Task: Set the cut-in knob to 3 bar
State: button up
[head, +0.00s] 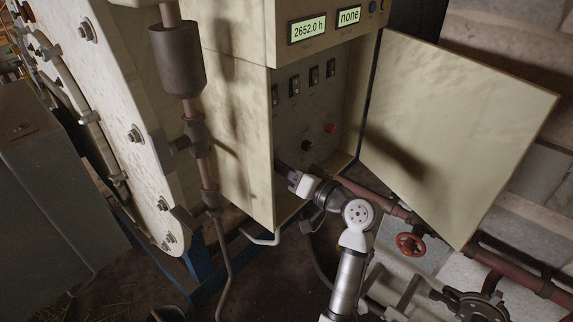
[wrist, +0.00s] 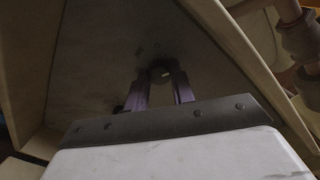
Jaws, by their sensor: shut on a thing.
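My gripper (wrist: 161,80) reaches into the open control cabinet (head: 234,150), low on its inner panel (head: 311,103). In the wrist view its two purple fingers are shut on a dark round knob (wrist: 160,69) with a small pale mark on its face. I take this to be the cut-in knob, but I cannot read a label, scale or bar value. In the head view my gripper (head: 283,170) is at the panel's lower left, and the held knob is hidden there. A separate black knob (head: 306,145) sits to the upper right of the gripper.
The cabinet door (head: 452,132) stands open on the right. A red button (head: 330,128) and several dark switches (head: 294,85) are on the panel. A pipe with a red valve wheel (head: 410,244) runs below the door.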

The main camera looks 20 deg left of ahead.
jog(key=shift+r+m+p, duration=0.1)
jog(key=shift+m+p, duration=0.25)
jog(key=shift+m, duration=0.35)
jog(key=o, duration=1)
jog(key=shift+d, duration=0.1)
jog(key=b+v, duration=0.4)
jog(key=v, duration=0.9)
jog(key=shift+d, duration=0.3)
